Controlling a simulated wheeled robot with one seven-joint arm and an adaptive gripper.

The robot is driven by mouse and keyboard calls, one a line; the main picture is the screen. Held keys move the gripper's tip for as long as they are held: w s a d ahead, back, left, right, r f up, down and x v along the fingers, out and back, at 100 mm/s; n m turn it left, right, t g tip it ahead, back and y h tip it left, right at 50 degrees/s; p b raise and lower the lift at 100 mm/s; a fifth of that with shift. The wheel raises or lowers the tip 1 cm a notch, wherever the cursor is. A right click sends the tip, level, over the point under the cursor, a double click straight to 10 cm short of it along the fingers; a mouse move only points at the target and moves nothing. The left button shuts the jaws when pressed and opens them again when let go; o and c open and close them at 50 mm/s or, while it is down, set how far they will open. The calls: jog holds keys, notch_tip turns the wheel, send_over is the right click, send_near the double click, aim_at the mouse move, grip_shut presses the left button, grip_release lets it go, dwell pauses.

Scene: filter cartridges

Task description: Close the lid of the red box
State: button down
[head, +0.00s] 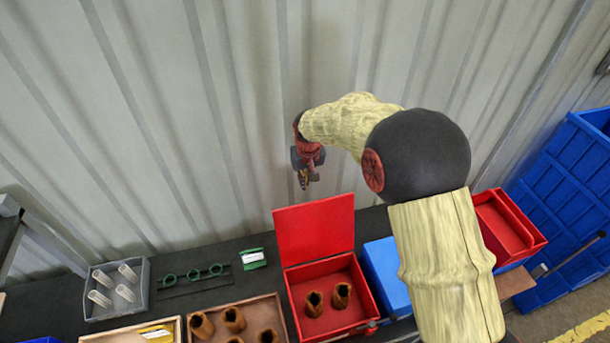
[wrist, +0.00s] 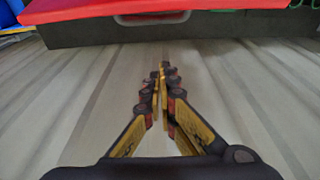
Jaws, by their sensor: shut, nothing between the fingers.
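The red box (head: 354,318) stands on the dark bench with two brown cartridges (head: 341,295) inside. Its red lid (head: 316,230) is open and stands up at the back edge, near the corrugated wall. My gripper (head: 304,184) is behind and above the lid's top edge, close to the wall, pointing down, apart from the lid. In the wrist view its fingers (wrist: 160,72) are together with nothing between them. A red surface, probably the lid (wrist: 150,8), crosses the top of the wrist view. My arm hides part of the bench right of the box.
A wooden tray of brown cartridges (head: 281,304) is left of the box. A blue box (head: 385,274) is close on its right. Further left are a grey tray of clear tubes (head: 92,309) and green rings (head: 193,275). Another red box (head: 508,225) stands right of my arm.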

jog(key=s+f, duration=0.1)
jog(key=f+p, duration=0.1)
jog(key=f, duration=0.1)
jog(key=s+f, duration=0.1)
jog(key=shift+s+d+f+p, duration=0.25)
jog(key=shift+s+d+p, duration=0.05)
jog(key=shift+s, duration=0.05)
jog(key=shift+s, duration=0.1)
dwell(0.4)
